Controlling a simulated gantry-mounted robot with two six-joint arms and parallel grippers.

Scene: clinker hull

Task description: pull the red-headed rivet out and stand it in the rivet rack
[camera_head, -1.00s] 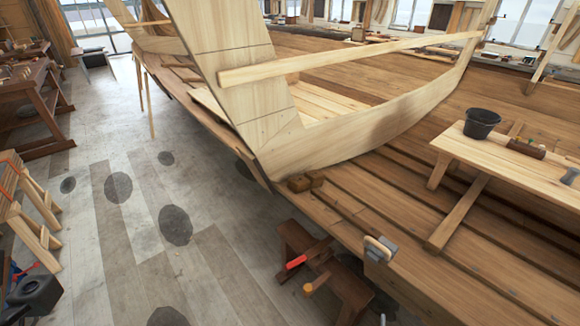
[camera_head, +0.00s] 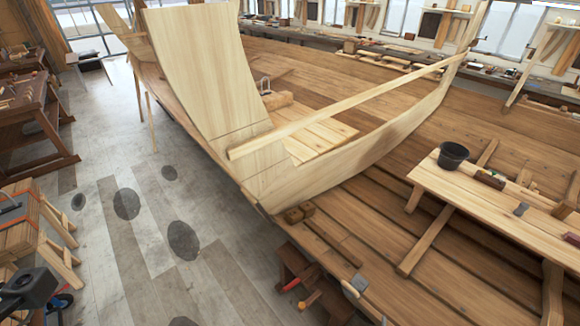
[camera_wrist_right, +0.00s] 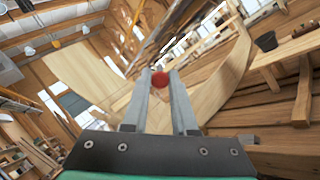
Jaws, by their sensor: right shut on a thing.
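In the right wrist view my right gripper (camera_wrist_right: 159,72) is shut on the red-headed rivet. The round red head (camera_wrist_right: 160,79) shows between the two grey fingers near their tips; the rest of the rivet is hidden or too small to make out. The gripper is held up in the air, with the pale hull planks blurred beyond it. In the head view neither gripper can be made out. I cannot pick out the rivet rack in either view.
The clinker hull (camera_head: 330,165) fills the middle, with a pale beam (camera_head: 345,105) across it. A plank bench (camera_head: 470,215) with a black bucket (camera_head: 453,155) stands at right. A dark wooden stool (camera_head: 300,275) is below the hull. Floor at left is mostly clear.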

